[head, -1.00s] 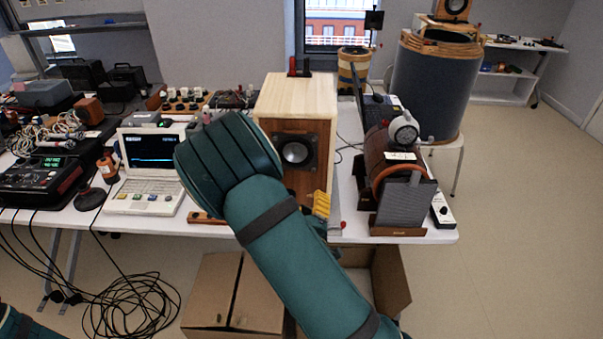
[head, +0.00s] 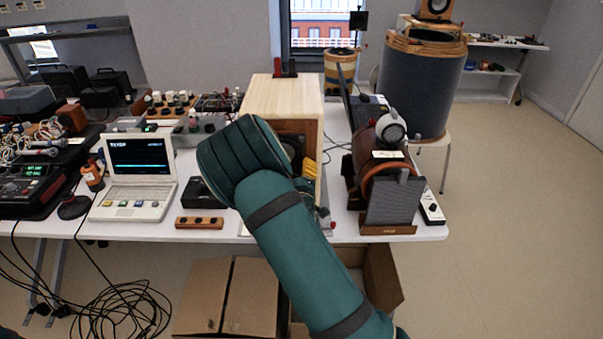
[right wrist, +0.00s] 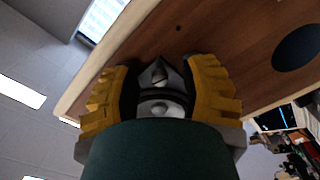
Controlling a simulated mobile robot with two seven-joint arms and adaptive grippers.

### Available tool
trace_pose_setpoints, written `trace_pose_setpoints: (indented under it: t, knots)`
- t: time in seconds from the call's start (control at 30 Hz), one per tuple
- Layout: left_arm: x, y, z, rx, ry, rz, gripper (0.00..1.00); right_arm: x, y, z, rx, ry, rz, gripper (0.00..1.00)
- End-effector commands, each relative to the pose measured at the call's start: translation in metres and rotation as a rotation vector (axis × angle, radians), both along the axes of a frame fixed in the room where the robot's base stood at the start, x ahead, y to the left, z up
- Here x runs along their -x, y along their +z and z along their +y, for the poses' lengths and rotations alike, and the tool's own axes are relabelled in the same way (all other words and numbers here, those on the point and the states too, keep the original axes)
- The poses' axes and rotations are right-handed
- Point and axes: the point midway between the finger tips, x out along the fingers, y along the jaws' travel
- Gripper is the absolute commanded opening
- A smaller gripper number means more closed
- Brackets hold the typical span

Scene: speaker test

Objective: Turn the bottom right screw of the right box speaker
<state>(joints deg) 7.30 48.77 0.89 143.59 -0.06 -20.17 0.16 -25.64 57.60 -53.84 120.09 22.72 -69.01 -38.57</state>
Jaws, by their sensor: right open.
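The wooden box speaker (head: 284,97) stands on the white table, with a pale top and a brown front. My right arm covers much of its front in the head view. My right gripper shows there only as yellow finger parts (head: 309,168) at the speaker's lower right front. In the right wrist view, my right gripper (right wrist: 160,66) is open, its yellow fingers apart close to the brown front panel (right wrist: 215,25). A pointed metallic piece (right wrist: 158,76) shows between the fingers; I cannot tell whether it is a screw. The dark driver (right wrist: 297,47) is at the right. My left gripper is out of view.
A white laptop (head: 137,177) and a wooden block with dark holes (head: 199,222) lie left of the speaker. A brown drum-shaped device (head: 390,180) stands close on the right. An open cardboard box (head: 232,295) is below the table; cables lie on the floor.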

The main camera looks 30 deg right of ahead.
Motion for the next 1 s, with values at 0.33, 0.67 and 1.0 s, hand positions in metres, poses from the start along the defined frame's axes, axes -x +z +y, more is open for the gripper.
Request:
trace_pose_setpoints:
  t: [0.33,0.67,1.0]
  knots:
    - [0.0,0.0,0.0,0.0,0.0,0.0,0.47,0.0,0.0,0.0,0.0,0.0,0.0,0.04]
    - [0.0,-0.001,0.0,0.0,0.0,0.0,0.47,0.0,0.0,0.0,-0.008,0.0,-0.005,0.0]
    - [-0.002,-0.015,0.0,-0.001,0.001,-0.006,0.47,0.0,-0.001,-0.001,-0.134,-0.001,-0.084,0.0]
